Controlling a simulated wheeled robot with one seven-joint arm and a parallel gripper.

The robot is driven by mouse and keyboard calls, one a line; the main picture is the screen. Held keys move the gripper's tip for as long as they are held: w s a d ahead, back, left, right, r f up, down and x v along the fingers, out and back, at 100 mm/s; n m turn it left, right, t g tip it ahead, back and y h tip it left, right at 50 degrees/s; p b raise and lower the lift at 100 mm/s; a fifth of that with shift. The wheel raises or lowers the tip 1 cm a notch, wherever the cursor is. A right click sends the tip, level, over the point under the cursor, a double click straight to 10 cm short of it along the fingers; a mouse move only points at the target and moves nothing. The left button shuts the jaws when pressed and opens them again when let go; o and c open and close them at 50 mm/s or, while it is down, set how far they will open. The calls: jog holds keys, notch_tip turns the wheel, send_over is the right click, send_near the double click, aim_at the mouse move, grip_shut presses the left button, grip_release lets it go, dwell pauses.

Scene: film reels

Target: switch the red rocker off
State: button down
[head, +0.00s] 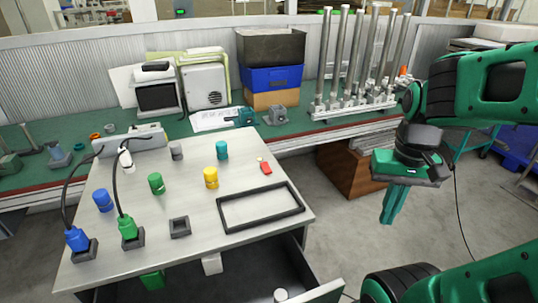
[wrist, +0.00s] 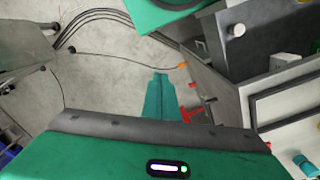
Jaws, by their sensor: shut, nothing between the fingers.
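The red rocker (head: 266,169) is a small red piece on the pale tabletop, near its back right edge, just behind the black rectangular frame. It is too small to tell which way it is tilted. In the wrist view a small red spot (wrist: 268,146) at the table edge may be the same rocker. My gripper (head: 387,218) hangs in the air to the right of the table, fingers pointing down, well apart from the rocker. Its green fingers are together and empty, and they also show in the wrist view (wrist: 161,78) over the floor.
The table (head: 135,185) carries several coloured cylinders, a black frame (head: 262,207), and blue (head: 77,240) and green (head: 128,228) plugs with cables. An open drawer (head: 320,293) juts from its front. A red handle (wrist: 190,115) is on the cabinet side.

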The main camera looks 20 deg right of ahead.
notch_tip(320, 180, up, 14)
jog(key=n+t, duration=0.2)
jog(key=n, duration=2.2)
send_over(266, 163)
jog(key=s, duration=0.3)
jog(key=shift+f, duration=0.15)
jog(key=f, duration=0.4)
jog(key=w+f, duration=0.1)
jog(key=f, duration=0.4)
jog(key=w+f, duration=0.1)
jog(key=f, duration=0.3)
jog(key=shift+w+f, duration=0.15)
jog(key=shift+f, duration=0.25)
